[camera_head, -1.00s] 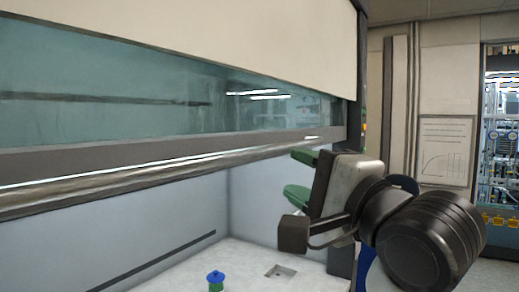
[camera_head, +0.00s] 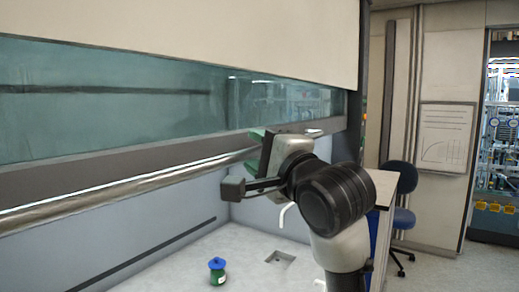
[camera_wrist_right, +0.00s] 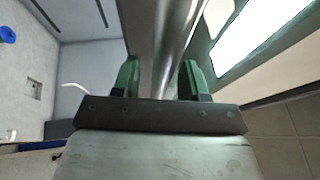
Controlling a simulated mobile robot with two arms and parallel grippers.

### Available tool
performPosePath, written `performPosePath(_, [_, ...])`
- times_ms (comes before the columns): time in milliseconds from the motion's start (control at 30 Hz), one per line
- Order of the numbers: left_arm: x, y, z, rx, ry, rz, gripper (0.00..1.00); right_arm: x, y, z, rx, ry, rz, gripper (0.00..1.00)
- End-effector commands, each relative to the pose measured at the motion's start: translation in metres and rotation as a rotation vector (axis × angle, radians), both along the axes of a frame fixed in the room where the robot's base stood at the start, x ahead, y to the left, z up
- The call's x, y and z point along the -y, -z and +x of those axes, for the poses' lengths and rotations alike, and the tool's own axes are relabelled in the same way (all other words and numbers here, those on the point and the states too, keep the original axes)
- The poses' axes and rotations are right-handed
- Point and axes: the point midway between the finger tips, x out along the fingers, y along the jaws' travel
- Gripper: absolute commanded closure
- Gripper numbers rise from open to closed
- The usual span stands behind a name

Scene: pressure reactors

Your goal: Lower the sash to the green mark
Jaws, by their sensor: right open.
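The glass sash (camera_head: 120,105) of a fume hood spans the left of the head view, with a dark lower frame and a round metal handle bar (camera_head: 110,192) along its bottom edge. The sash is partly raised, with an open gap over the work surface. My right gripper (camera_head: 256,148) is at the right part of the bar. In the right wrist view its green fingers (camera_wrist_right: 160,78) are open, one on each side of the bar (camera_wrist_right: 172,35). I cannot tell whether they touch it. I cannot clearly make out the green mark. My left gripper is not in view.
A small green bottle with a blue cap (camera_head: 217,271) stands on the white work surface (camera_head: 185,272), near a recessed drain (camera_head: 280,258). The hood's dark side post (camera_head: 357,120) stands right of the sash. A blue chair (camera_head: 402,190) and a side bench are beyond it.

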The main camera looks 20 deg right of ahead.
Motion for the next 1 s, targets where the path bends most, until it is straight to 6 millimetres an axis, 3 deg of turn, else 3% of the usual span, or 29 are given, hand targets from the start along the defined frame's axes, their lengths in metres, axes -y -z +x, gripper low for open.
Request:
performPosePath(67, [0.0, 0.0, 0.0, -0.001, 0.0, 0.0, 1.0, 0.0, 0.0, 0.0, 0.0, 0.0, 0.0, 0.58])
performPosePath(333, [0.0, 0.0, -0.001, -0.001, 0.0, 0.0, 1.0, 0.0, 0.0, 0.0, -0.001, 0.0, 0.0, 0.99])
performPosePath(667, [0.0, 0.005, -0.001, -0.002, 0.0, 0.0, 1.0, 0.0, 0.007, 0.0, -0.003, 0.0, 0.0, 1.0])
performPosePath(867, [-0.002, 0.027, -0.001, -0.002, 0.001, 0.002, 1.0, -0.001, 0.045, 0.001, -0.011, -0.002, 0.0, 1.0])
performPosePath(1000, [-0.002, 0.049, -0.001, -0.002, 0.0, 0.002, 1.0, -0.001, 0.085, 0.001, -0.013, -0.004, 0.0, 1.0])
